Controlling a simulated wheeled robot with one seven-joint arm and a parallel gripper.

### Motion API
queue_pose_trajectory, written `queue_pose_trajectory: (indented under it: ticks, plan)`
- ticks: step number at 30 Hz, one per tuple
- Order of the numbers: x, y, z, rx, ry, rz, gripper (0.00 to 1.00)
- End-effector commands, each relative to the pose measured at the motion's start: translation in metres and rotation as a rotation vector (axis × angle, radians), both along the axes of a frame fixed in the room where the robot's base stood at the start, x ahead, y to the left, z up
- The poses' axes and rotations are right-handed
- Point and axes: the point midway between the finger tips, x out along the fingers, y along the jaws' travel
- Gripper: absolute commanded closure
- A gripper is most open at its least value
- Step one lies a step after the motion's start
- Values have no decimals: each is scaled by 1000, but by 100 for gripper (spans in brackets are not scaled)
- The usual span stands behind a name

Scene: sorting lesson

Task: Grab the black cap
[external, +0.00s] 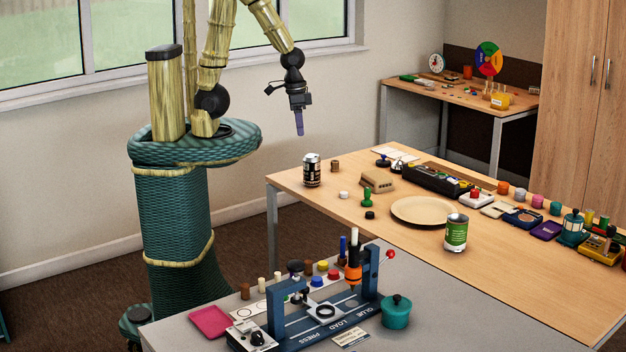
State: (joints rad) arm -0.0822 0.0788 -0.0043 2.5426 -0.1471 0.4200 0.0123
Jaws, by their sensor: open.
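A small black disc (370,214), which looks like the black cap, lies flat on the wooden table in front of a green knobbed piece and left of the round plate. My gripper (299,128) hangs in the air above and beyond the left end of this table, pointing down with purplish fingers. It is open, well apart from the cap, and nothing shows between its fingers.
A dark can (311,171), a white cap (344,195) and the green piece (367,198) stand near the black disc. The tan plate (420,211) and a green can (456,232) are to its right. A blue press fixture (367,272) stands on the nearer grey table.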

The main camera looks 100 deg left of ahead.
Motion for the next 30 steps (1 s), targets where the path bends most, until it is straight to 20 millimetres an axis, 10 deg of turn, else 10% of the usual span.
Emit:
queue_pose_trajectory:
  ticks: [8,17,30]
  plan:
    - [-16,7,-89,-336,332,577,48]
    - [21,21,-153,-832,524,1201,48]
    - [81,133,-229,-1492,407,1888,48]
